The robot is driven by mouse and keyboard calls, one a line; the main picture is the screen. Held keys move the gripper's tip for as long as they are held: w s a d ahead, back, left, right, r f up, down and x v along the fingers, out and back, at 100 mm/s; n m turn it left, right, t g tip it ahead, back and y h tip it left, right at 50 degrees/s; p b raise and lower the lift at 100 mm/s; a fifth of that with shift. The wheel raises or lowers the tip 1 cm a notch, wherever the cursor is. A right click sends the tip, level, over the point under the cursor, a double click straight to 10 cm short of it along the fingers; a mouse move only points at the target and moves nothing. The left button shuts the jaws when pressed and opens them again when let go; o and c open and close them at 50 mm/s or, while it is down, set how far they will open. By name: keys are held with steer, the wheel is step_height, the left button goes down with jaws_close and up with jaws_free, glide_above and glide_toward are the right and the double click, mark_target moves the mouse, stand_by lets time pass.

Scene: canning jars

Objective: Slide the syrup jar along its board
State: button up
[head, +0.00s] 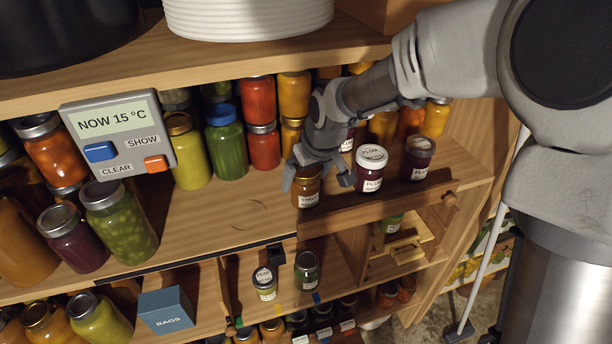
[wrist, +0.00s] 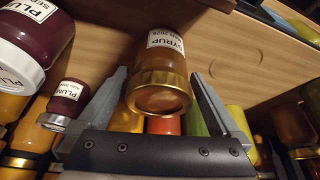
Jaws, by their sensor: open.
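The syrup jar (head: 307,192) is amber with a gold lid and a white label. It stands upright at the left end of a brown board (head: 385,207) on the shelf. My gripper (head: 318,181) is over it, partly hiding its lid. In the wrist view the syrup jar (wrist: 160,70) appears upside down, between the two fingers of my open gripper (wrist: 160,85). A gap shows at the right finger; contact at the left finger is hard to tell.
Two dark plum jars with labels stand right of the syrup jar: a white-lidded one (head: 370,170) and a dark-lidded one (head: 417,158). A small knob (head: 449,198) is near the board's right end. Several jars line the back. Bare shelf (head: 235,215) lies to the left.

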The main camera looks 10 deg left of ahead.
steer(key=v, duration=1.2)
